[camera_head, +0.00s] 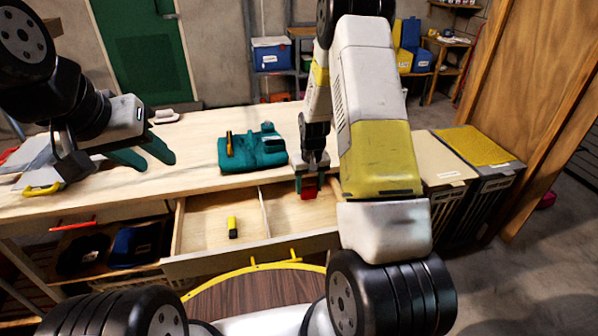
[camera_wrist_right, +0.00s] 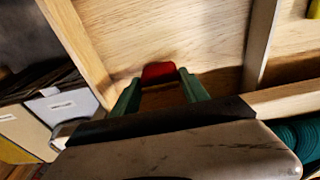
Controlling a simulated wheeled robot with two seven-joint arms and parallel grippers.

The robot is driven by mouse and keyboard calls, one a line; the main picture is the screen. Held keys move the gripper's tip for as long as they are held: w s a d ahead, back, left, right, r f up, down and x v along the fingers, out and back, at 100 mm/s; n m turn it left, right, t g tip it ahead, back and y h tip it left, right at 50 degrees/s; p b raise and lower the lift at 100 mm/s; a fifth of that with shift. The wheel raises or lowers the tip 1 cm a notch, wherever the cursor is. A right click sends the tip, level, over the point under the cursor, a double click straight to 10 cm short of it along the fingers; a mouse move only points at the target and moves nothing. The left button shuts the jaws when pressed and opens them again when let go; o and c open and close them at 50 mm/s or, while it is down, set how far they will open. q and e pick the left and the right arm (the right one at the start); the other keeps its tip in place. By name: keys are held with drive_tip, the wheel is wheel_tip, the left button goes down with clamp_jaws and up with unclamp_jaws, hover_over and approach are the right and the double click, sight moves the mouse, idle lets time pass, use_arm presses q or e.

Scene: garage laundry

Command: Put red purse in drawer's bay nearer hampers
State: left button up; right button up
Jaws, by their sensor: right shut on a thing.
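The red purse (camera_head: 308,193) is between the green fingers of my right gripper (camera_head: 307,182), which is shut on it. It also shows at the fingertips in the right wrist view (camera_wrist_right: 158,72). Gripper and purse are over or inside the right bay of the open drawer (camera_head: 205,263), the bay nearer the hampers (camera_head: 452,172). I cannot tell whether the purse touches the bay's floor. A thin divider (camera_head: 264,211) separates this bay from the left bay. My right arm hides part of the right bay. My left gripper (camera_head: 158,164) is open and empty above the table's left side.
A small yellow and black item (camera_head: 232,228) lies in the left bay. A teal folded bundle (camera_head: 252,150) with an orange-handled tool on it lies on the wooden table (camera_head: 200,187) behind the drawer. Dark and blue items sit on a shelf below, at left.

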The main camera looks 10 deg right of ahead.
drive_tip(key=shift+f, duration=0.3)
drive_tip(key=o, duration=1.4)
drive_tip(key=shift+f, duration=0.15)
drive_tip(key=shift+c, duration=0.2)
drive_tip(key=s+a+r+t, duration=0.1)
drive_tip(key=s+r, duration=0.3)
drive_tip(key=r, duration=0.5)
drive_tip(key=s+a+r+y, duration=0.1)
drive_tip(key=s+r, duration=0.2)
drive_tip(key=r, duration=0.7)
drive_tip(key=s+r+t, duration=0.1)
drive_tip(key=s+r, duration=0.3)
drive_tip(key=r, duration=0.5)
drive_tip(key=s+a+r+t, duration=0.1)
drive_tip(key=s+r, duration=0.3)
drive_tip(key=s, duration=0.4)
drive_tip(key=s+a+r+t+y, duration=0.1)
drive_tip(key=s+r, duration=0.3)
drive_tip(key=s, duration=0.4)
drive_tip(key=shift+a+t, duration=0.4)
drive_tip(key=shift+a, duration=0.05)
drive_tip(key=shift+s, duration=0.1)
